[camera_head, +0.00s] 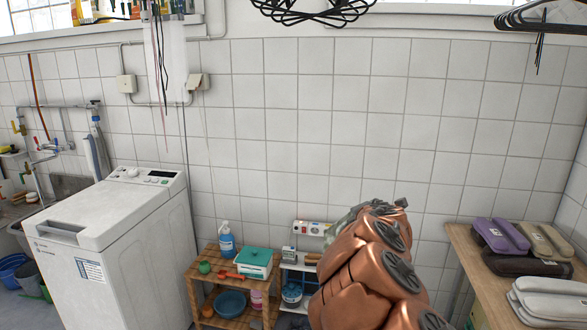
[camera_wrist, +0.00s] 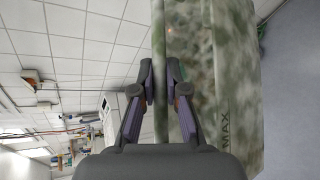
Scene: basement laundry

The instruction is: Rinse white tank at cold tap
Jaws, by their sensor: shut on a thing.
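My gripper (camera_wrist: 166,85) is shut on the edge of a tank (camera_wrist: 215,60) in the wrist view. The tank is pale, heavily mottled with green-grey grime, and bears a "MAX" mark. Its far end runs out of the picture. In the head view my arm hides the gripper and most of the held tank; a small mottled patch (camera_head: 345,219) shows behind the arm. Taps (camera_head: 45,147) with pipes are on the wall at far left, above a grey sink (camera_head: 66,186). I cannot tell for sure which tap is the cold one.
A white washing machine (camera_head: 150,250) stands between my arm and the sink. A wooden shelf (camera_head: 205,270) with a bottle and boxes is by the wall. A wooden table (camera_head: 490,275) with several cases is at right. Blue buckets (camera_head: 12,268) stand on the floor at far left.

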